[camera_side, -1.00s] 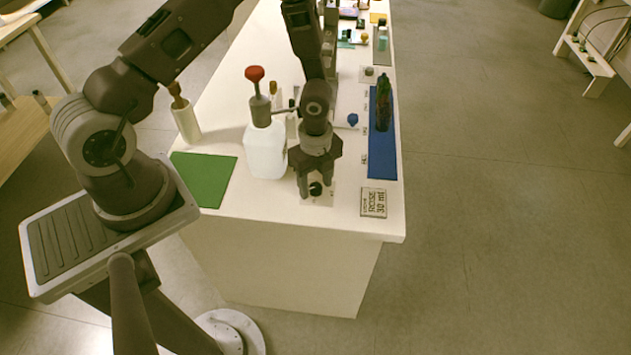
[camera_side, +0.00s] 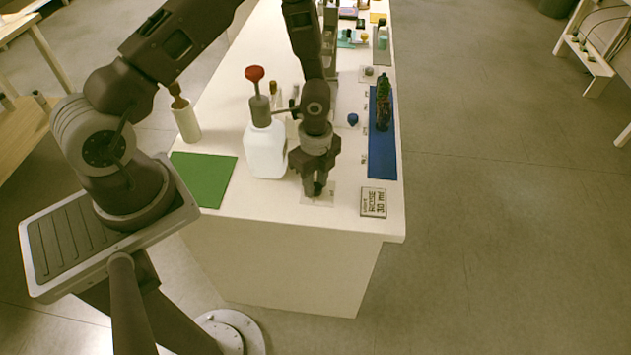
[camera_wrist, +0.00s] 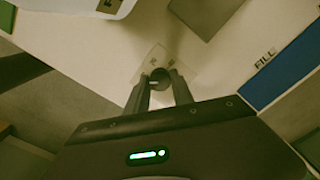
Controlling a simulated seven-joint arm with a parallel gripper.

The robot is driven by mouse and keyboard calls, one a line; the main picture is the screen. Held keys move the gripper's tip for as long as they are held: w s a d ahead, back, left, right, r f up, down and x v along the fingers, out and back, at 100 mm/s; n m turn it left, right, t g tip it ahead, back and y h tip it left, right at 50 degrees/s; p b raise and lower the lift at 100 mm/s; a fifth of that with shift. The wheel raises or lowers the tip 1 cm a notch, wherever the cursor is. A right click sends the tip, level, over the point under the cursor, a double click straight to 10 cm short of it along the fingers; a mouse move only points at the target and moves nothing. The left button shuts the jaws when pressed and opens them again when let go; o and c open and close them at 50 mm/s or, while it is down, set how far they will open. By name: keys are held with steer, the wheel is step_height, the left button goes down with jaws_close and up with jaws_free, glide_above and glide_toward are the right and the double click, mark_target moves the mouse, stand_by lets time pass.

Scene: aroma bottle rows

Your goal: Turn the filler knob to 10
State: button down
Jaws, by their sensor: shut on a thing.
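The filler knob (camera_wrist: 160,75) is a small dark round knob on a pale square plate (camera_side: 314,201) near the table's front end. My gripper (camera_side: 318,188) points down over the plate and is shut on the knob. In the wrist view, my gripper (camera_wrist: 159,88) has one finger on each side of the knob. A short pale mark shows at the knob's left. The fingers hide most of the knob in the side view. The printed marks on the plate are too small and blurred to read.
A white bottle with a red-topped pump (camera_side: 265,150) stands close left of my gripper. A green mat (camera_side: 204,178) lies further left. A dark bottle (camera_side: 383,105) stands on a blue strip (camera_side: 382,160).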

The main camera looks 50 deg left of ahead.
mark_target(316, 186)
steer(key=n, duration=0.5)
steer(key=shift+n, duration=2.5)
steer(key=c, duration=1.1)
jaws_free()
step_height(316, 186, up, 7)
steer(key=shift+r, duration=0.1)
